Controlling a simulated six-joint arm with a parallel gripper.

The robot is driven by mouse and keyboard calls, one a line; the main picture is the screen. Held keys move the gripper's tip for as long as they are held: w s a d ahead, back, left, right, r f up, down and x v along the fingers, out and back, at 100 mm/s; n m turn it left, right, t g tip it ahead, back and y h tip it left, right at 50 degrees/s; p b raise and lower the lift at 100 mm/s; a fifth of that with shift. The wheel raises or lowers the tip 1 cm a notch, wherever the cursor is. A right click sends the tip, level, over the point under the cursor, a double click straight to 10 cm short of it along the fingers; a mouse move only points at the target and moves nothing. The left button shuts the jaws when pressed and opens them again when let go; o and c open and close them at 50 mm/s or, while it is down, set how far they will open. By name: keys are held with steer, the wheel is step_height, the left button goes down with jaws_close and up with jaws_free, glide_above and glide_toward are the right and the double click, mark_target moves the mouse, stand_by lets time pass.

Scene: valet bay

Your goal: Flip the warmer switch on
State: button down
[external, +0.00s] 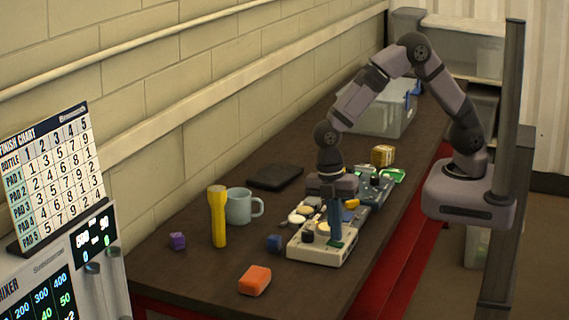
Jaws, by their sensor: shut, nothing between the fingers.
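A beige control box (318,252) with several round knobs or buttons on top lies on the dark table, toward its front right. My gripper (335,241) points straight down over the right part of this box. It is shut and empty, with its fingertips at or just above the box top; I cannot tell whether they touch. A small green patch shows at the fingertips. The warmer switch cannot be made out for sure; the gripper hides part of the box top, and I cannot read any switch position.
A grey-blue panel (372,189) adjoins behind the box. A clear bin (380,115) is farther back.

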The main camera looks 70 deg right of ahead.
steer(key=r+p, duration=0.2)
steer(key=r, duration=0.1)
steer(key=r+p, duration=0.1)
steer(key=shift+s+r+p, duration=0.25)
steer(key=shift+r+p, duration=0.05)
steer(key=shift+a+r+b, duration=0.1)
steer(key=shift+r+b, duration=0.15)
steer(key=shift+b, duration=0.7)
step_height(320, 180, up, 8)
steer(key=r+b, duration=0.1)
steer(key=b, duration=0.1)
glide_above(341, 244)
steer(key=shift+f, duration=0.25)
